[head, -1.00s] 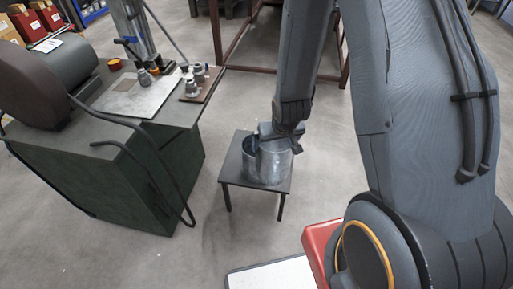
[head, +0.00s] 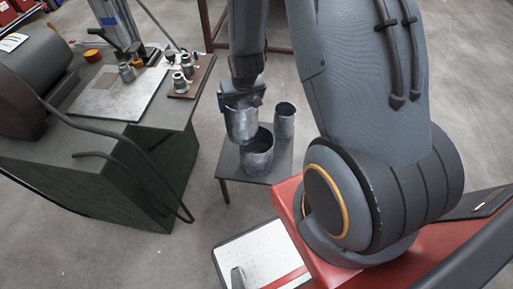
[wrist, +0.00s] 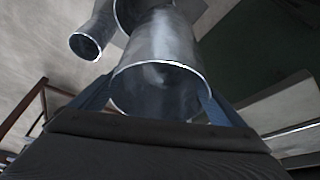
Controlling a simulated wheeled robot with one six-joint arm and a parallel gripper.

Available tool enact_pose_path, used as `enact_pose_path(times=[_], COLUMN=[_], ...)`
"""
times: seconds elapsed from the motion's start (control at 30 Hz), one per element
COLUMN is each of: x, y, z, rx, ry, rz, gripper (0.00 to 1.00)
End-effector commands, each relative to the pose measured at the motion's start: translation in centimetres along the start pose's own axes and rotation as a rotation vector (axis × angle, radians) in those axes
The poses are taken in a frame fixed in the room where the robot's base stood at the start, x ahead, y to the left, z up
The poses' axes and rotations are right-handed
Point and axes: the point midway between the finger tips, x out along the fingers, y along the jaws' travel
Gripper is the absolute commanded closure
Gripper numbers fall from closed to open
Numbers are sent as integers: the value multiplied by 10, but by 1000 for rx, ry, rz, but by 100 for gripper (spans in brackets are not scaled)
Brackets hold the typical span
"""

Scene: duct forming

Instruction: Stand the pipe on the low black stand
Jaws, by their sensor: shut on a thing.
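My gripper (head: 241,94) is shut on a grey metal pipe (head: 240,124), gripping its upper part. The held pipe is roughly upright, with its lower end overlapping the view of a wider pipe. The low black stand (head: 231,163) carries that wider open pipe (head: 260,158) and a narrower pipe (head: 285,122), both upright. I cannot tell from the head view whether the held pipe touches the stand or the wider pipe. In the wrist view the held pipe (wrist: 160,85) fills the middle between the fingers, and the narrow pipe (wrist: 88,45) is at upper left.
A dark green workbench (head: 100,185) stands left of the stand, with metal fittings on a brown board (head: 192,78) and a curved black bar (head: 110,130) along its side. A white-topped panel (head: 255,255) lies in front. Bare floor surrounds the stand.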

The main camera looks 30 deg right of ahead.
Motion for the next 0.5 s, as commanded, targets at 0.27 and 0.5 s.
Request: enact_pose_path(times=[0.27,0.5], x=[3,5], y=[27,38], z=[-38,-58], rx=[103,161], ry=[1,2], rz=[42,66], gripper=[60,60])
